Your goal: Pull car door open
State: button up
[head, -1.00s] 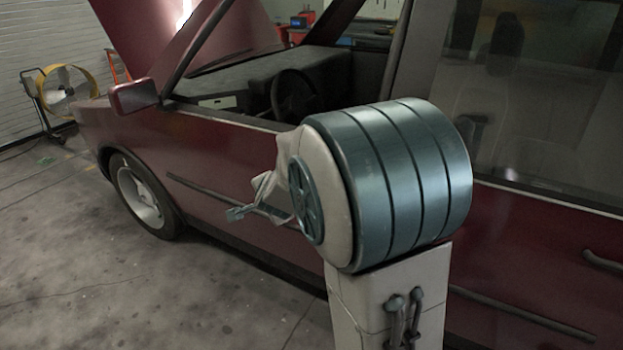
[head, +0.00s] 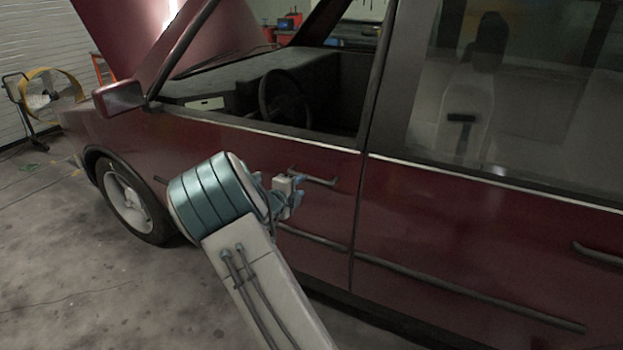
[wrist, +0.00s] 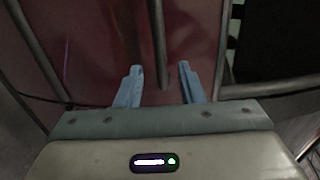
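The dark red car's front door (head: 230,148) is closed, flush with the rear door. Its handle (head: 314,178) is a short dark bar below the window sill near the door's rear edge. My gripper (head: 294,190) is at the door's outer side, just left of and partly over the handle. In the wrist view my gripper (wrist: 159,84) has its two blue fingers apart. A dark bar, apparently the handle (wrist: 157,35), lies in line with the gap between them. I cannot tell whether the fingers touch it or how deep it sits.
The rear door (head: 450,235) has its own handle (head: 598,255) at the right. The front window is open, showing the steering wheel (head: 285,95). The side mirror (head: 119,97) sticks out at the left. A yellow fan (head: 50,92) stands far left. The floor (head: 90,260) beside the car is clear.

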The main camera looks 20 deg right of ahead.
aim_at(310, 179)
jog(key=p+x, duration=0.1)
jog(key=x, duration=0.7)
jog(key=shift+w+d, duration=0.25)
grip_shut()
